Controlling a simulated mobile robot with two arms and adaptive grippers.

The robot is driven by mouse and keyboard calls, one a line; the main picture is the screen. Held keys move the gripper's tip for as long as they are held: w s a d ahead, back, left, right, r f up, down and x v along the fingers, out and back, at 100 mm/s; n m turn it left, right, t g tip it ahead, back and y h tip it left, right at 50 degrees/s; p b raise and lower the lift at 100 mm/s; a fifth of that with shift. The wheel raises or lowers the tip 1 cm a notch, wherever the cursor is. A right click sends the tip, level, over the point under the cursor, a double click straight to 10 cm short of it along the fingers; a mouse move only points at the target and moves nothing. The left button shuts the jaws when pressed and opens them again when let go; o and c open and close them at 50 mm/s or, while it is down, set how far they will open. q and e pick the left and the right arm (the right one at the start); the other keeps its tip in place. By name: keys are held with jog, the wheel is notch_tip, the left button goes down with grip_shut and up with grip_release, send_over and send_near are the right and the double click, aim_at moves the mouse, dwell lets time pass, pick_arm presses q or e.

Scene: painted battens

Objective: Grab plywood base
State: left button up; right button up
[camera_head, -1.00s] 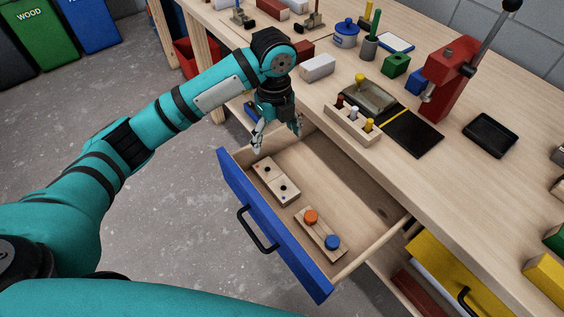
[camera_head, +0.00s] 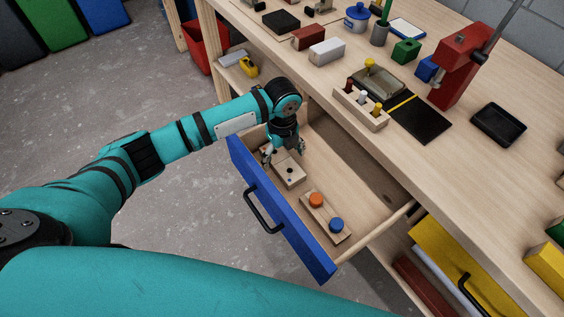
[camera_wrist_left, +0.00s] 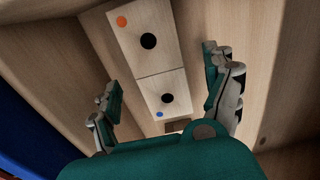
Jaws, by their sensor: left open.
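Two light plywood bases lie in the open blue-fronted drawer (camera_head: 281,208). One plywood base (camera_head: 289,171) is bare, with two dark holes and an orange and a blue dot; it also shows in the left wrist view (camera_wrist_left: 158,62). The other base (camera_head: 326,218) carries an orange knob (camera_head: 316,199) and a blue knob (camera_head: 336,224). My left gripper (camera_head: 284,157) is over the bare base inside the drawer. In the left wrist view its open fingers (camera_wrist_left: 163,82) stand on either side of the base, apart from it. My right gripper is not in view.
The drawer walls stand close around my left gripper. The bench top above holds a peg block (camera_head: 361,108), a black mat (camera_head: 419,119), a red press (camera_head: 458,72) and a black tray (camera_head: 498,124). A yellow drawer (camera_head: 462,265) is at lower right.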

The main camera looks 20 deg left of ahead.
pick_arm(q)
jog(key=shift+s+f, duration=0.1)
jog(key=shift+f, duration=1.35)
jog(key=c, duration=1.3)
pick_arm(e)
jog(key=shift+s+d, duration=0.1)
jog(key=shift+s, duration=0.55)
pick_arm(q)
jog(key=shift+r, duration=0.1)
